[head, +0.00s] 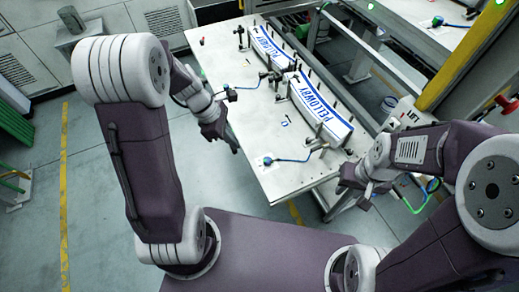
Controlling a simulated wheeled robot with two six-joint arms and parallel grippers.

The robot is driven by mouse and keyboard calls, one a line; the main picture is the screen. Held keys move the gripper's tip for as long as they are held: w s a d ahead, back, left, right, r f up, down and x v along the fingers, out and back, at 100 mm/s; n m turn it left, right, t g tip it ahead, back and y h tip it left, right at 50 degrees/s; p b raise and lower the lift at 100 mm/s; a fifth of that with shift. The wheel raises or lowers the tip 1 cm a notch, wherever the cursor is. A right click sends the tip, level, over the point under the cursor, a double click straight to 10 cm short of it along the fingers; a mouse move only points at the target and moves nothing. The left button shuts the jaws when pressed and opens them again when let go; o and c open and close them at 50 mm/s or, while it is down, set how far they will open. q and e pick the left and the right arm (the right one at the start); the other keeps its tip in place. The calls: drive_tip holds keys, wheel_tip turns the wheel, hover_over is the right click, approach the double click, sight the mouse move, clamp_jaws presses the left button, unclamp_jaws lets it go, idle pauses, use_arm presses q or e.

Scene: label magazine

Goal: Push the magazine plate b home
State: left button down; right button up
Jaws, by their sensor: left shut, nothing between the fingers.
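A large pale plate (222,48) carries a label magazine with two white label stacks lettered in blue, the nearer stack (318,105) and the farther stack (278,52). A second pale plate (405,10) shows at the top right; I see no letter telling which is plate b. My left gripper (235,149) is shut and empty, pointing down at the left edge of the large plate; I cannot tell if it touches. My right gripper (345,199) is near the plate's front right corner, apart from the labels; its fingers are too dark to read.
Posts and clamps stand along the label stacks. Blue cables with connectors (268,161) lie on the plate. A yellow post (462,65) and a box marked LIFT (405,112) stand to the right. Grey cabinets line the back left.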

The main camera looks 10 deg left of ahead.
use_arm(q)
drive_tip(key=b, duration=0.3)
approach(250, 163)
drive_tip(key=x, duration=0.5)
drive_tip(key=shift+d+f, duration=0.1)
drive_tip(key=shift+d, duration=0.05)
drive_tip(key=shift+w+d, duration=0.2)
drive_tip(key=shift+d, duration=0.75)
drive_tip(key=shift+w+d, duration=0.2)
drive_tip(key=shift+d, duration=0.8)
